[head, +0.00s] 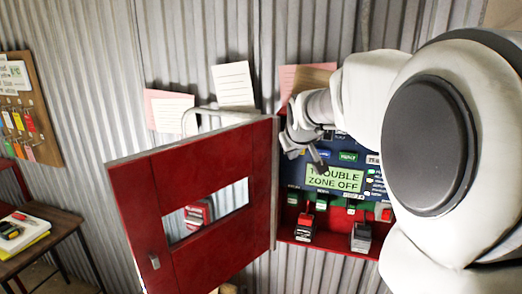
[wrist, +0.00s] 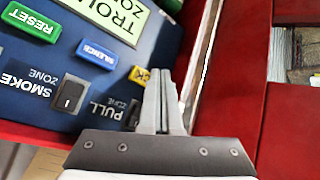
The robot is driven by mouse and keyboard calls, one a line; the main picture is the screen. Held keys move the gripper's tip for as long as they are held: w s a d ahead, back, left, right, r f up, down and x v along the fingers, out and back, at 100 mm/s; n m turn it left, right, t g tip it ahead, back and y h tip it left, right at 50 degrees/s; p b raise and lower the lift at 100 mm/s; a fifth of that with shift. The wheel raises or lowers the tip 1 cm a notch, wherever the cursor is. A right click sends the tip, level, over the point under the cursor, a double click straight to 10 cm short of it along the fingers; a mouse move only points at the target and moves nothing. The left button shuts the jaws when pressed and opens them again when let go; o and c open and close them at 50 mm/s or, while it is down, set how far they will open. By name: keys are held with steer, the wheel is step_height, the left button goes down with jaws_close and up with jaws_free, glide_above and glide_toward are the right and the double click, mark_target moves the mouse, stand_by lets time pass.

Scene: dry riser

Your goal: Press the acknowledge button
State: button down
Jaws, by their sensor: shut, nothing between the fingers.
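The alarm panel is dark blue (head: 345,160) inside an open red cabinet, and its lit screen (head: 334,179) reads "TROUBLE ZONE OFF". In the wrist view, a yellow button (wrist: 139,77) is partly hidden behind my fingers, with only the end of its lettering showing. My gripper (wrist: 158,76) is shut and empty, its fingertips right beside and over the yellow button's edge. I cannot tell whether they touch it. In the head view my gripper (head: 319,160) is in front of the panel, just above the screen, and the yellow button cannot be made out.
Near the yellow button are a blue SILENCE button (wrist: 95,55), a green RESET button (wrist: 32,20) and a black zone switch (wrist: 69,95). The red cabinet door (head: 215,235) stands open at the left. A side table (head: 62,222) stands far left.

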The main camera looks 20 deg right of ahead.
steer(key=shift+w, duration=0.1)
stand_by(0.7)
steer(key=shift+w+d, duration=0.25)
steer(key=shift+w, duration=0.05)
steer(key=shift+w+d, duration=0.3)
steer(key=shift+w, duration=0.1)
stand_by(0.8)
stand_by(0.4)
steer(key=shift+s+a+b, duration=0.3)
steer(key=shift+s+a, duration=0.25)
steer(key=shift+s, duration=0.25)
steer(key=shift+s+a+b, duration=0.7)
steer(key=shift+s, duration=0.35)
steer(key=shift+s+a+b, duration=0.65)
steer(key=shift+s+a, duration=0.05)
steer(key=shift+s, duration=0.3)
